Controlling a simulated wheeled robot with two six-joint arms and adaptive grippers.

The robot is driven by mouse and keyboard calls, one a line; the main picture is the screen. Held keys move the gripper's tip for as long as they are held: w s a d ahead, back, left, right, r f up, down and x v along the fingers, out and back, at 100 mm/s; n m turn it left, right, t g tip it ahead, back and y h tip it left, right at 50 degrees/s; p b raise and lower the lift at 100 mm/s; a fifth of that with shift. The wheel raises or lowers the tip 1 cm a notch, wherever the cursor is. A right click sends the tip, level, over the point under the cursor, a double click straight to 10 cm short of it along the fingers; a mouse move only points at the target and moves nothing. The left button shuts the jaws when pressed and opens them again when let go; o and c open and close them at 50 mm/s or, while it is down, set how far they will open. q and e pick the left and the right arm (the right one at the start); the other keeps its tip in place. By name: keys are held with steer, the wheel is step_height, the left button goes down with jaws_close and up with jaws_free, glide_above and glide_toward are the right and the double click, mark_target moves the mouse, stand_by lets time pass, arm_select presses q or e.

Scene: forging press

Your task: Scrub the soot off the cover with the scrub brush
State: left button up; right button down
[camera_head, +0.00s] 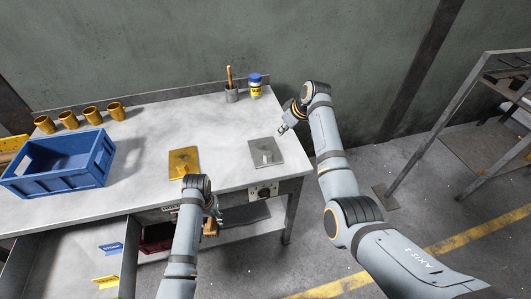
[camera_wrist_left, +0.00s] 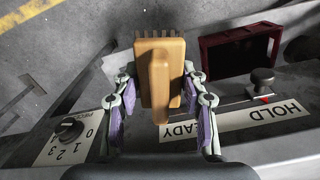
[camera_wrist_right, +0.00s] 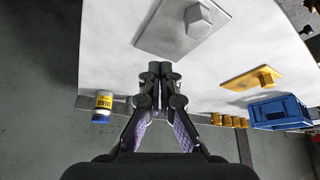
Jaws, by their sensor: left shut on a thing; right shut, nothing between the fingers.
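My left gripper (camera_head: 212,213) is shut on a wooden scrub brush (camera_wrist_left: 162,75), in front of the table's front edge. The brush also shows below the gripper in the head view (camera_head: 210,230). A grey square plate with a hex knob (camera_head: 275,158) lies at the right of the tabletop. A yellow plate with a knob (camera_head: 183,164) lies left of it. I cannot tell which is the cover, and no soot is clear on either. My right gripper (camera_head: 281,130) is shut and empty, just behind the grey plate; the right wrist view shows its closed fingers (camera_wrist_right: 160,76).
A blue crate (camera_head: 62,172) and several brass cups (camera_head: 93,115) stand at the left. A metal cup (camera_head: 232,95) with a wooden handle in it and a blue-capped jar (camera_head: 255,88) stand at the back. An open drawer (camera_head: 75,255), a dial panel (camera_head: 263,191) and a lower shelf are at the front.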

steer(key=v, duration=0.8)
